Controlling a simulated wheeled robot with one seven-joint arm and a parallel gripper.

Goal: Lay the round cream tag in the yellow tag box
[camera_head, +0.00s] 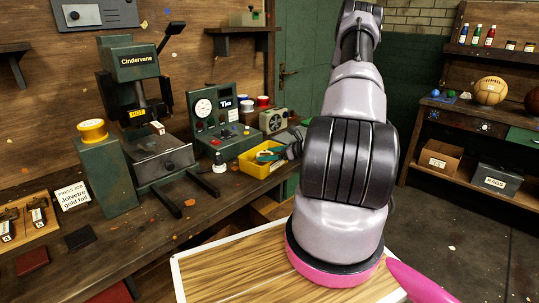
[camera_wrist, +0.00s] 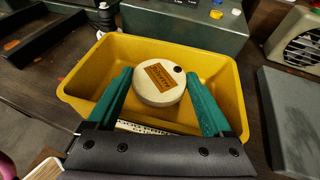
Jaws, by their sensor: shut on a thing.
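The round cream tag (camera_wrist: 158,85) has a brown label with dark writing and a dark hole near its edge. My gripper (camera_wrist: 160,88) is shut on it, with one green finger at each side. The tag is over the inside of the yellow tag box (camera_wrist: 232,88); I cannot tell whether it touches the floor. In the head view the yellow box (camera_head: 252,168) stands on the bench, and my gripper (camera_head: 283,151) reaches over its right side. The tag is not clear there. A white dotted piece (camera_wrist: 132,127) shows low in the box, partly hidden by my gripper.
A green device with a dial (camera_head: 215,118) stands behind the box, and a beige fan-like unit (camera_head: 273,121) is behind it at the right. A dark flat block (camera_wrist: 290,115) lies right of the box. The Cindervane press (camera_head: 135,75) stands further left on the bench.

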